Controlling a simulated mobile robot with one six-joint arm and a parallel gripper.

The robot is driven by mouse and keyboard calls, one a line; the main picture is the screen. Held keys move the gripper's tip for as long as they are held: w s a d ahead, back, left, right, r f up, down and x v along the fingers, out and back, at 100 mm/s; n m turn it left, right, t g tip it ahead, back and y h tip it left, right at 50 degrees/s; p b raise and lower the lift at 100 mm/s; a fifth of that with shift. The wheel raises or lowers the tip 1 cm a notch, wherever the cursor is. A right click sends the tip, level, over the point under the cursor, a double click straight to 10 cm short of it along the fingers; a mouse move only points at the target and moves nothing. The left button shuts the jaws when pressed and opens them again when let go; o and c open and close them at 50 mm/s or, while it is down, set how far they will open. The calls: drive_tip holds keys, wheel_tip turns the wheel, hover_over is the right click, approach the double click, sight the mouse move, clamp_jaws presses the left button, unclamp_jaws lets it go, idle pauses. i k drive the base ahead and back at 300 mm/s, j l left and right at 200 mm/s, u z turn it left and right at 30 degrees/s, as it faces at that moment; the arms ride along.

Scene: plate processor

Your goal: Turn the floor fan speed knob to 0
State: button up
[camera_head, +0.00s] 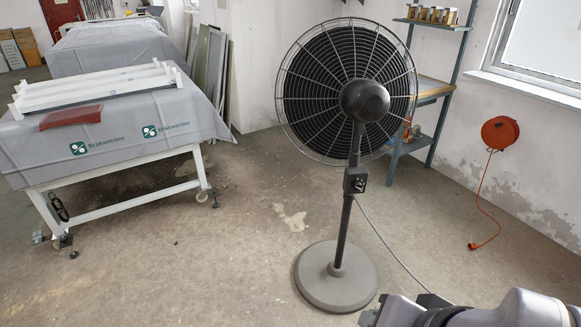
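The floor fan (347,90) stands upright in the middle of the room, with its dark motor housing in front of the round wire cage. A small dark control box (355,180) sits on its pole below the cage. The speed knob (361,185) seems to be on this box, but it is too small for me to read its setting. The round grey base (336,278) rests on the floor. Part of my arm shows at the bottom right, to the right of the base and below the control box. My gripper's fingers do not show.
A grey cable (385,234) runs from the fan down towards my arm. A covered table (110,125) stands at left. A shelf unit (447,75) stands behind the fan at right. An orange cable reel (500,133) hangs on the right wall. Floor left of the fan is mostly clear.

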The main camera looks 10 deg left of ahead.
sight(357, 186)
drive_tip(key=i+z, duration=0.25)
drive_tip(key=i, duration=0.4)
drive_tip(key=i+j+z, duration=0.25)
drive_tip(key=i, duration=0.35)
drive_tip(key=l, duration=0.1)
